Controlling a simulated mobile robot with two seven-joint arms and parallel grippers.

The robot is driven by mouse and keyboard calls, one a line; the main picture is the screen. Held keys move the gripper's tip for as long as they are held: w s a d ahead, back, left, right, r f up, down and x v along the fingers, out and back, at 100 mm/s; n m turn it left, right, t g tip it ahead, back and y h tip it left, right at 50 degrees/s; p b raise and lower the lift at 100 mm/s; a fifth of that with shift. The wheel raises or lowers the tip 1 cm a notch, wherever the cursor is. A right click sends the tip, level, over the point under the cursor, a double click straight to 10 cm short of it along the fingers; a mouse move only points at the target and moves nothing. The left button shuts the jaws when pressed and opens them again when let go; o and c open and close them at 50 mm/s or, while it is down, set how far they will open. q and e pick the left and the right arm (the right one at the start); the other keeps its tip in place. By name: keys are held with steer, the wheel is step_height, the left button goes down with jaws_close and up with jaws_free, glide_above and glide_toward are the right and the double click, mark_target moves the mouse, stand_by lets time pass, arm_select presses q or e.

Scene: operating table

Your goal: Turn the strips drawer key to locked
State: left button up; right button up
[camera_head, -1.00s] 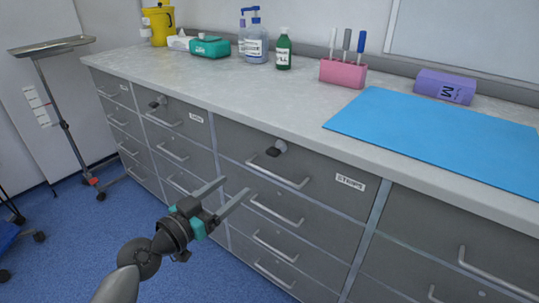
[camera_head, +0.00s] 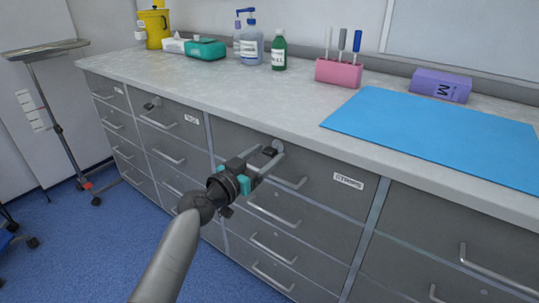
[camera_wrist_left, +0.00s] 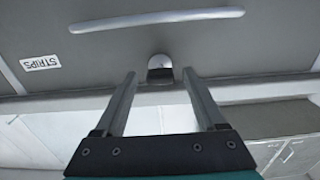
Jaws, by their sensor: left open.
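The strips drawer (camera_head: 325,170) is the grey top drawer with a STRIPS label (camera_head: 349,182) and a bar handle. Its key (camera_head: 269,152) has a dark head in a silver lock near the drawer's top edge. My left gripper (camera_head: 267,154) is open, with its fingertips on either side of the key in the head view. In the left wrist view, which is upside down, the key (camera_wrist_left: 160,70) shows between and beyond the open fingertips (camera_wrist_left: 159,74); I cannot tell whether either finger touches it. My right gripper is out of view.
The drawer's bar handle (camera_wrist_left: 158,20) runs close to the key. The worktop edge juts out above the lock. Another keyed drawer (camera_head: 165,118) is to the left. A blue mat (camera_head: 435,125), pink holder (camera_head: 339,72) and bottles stand on the worktop.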

arm_select(q)
steer(key=shift+x, duration=1.05)
jaws_close()
